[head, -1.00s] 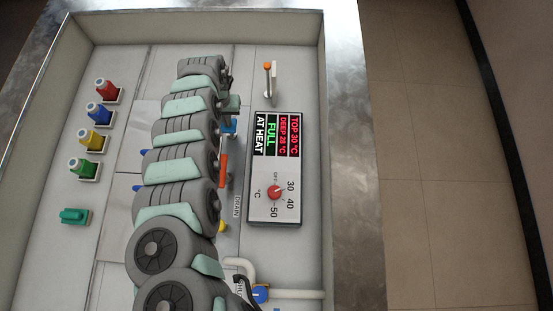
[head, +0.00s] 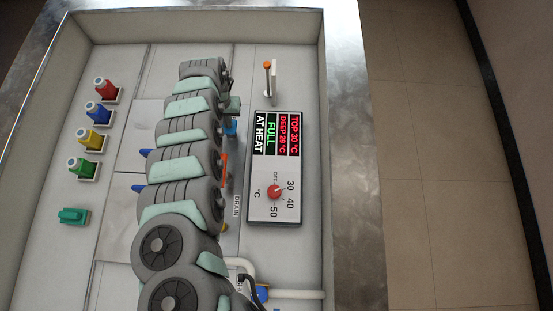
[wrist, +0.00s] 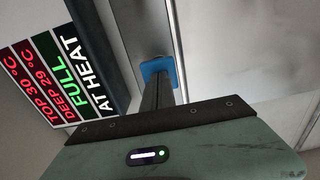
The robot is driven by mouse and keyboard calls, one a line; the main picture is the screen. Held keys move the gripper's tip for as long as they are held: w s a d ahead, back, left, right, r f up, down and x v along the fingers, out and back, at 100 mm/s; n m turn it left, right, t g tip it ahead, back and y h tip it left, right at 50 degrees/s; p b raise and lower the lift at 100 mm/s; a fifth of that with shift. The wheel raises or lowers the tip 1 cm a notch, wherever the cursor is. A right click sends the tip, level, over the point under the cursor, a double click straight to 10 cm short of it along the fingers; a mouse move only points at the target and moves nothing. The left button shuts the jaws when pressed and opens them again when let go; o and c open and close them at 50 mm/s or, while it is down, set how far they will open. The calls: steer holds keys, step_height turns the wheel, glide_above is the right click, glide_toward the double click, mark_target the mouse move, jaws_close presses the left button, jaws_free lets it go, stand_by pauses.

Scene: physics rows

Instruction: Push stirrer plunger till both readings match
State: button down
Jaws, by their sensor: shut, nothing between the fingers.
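The display panel (head: 277,150) reads TOP 30 °C in red, DEEP 29 °C in red, FULL in green and AT HEAT in white. The same readings show in the wrist view (wrist: 52,78). A blue square-ended part (wrist: 178,72), which looks like the stirrer plunger, lies at my fingertips; it shows partly beside my arm in the head view (head: 231,128). My gripper (wrist: 158,78) is shut and empty, its dark fingers in line with the blue part. I cannot tell if they touch. In the head view my arm hides most of this area.
A red dial (head: 274,191) sits below the readings. An orange-tipped lever (head: 267,66) stands above the panel. Red (head: 105,88), blue, yellow and green bottles line the left. A white pipe (head: 295,294) runs at lower right. An orange part (head: 225,165) is beside my arm.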

steer(key=shift+r+p, duration=1.8)
steer(key=shift+r, duration=0.5)
steer(key=shift+f, duration=0.1)
steer(key=shift+f, duration=0.15)
steer(key=shift+f+b, duration=2.3)
steer(key=shift+f, duration=0.7)
steer(key=shift+r, duration=0.25)
step_height(320, 180, up, 6)
steer(key=p, duration=0.6)
steer(key=shift+f, duration=0.2)
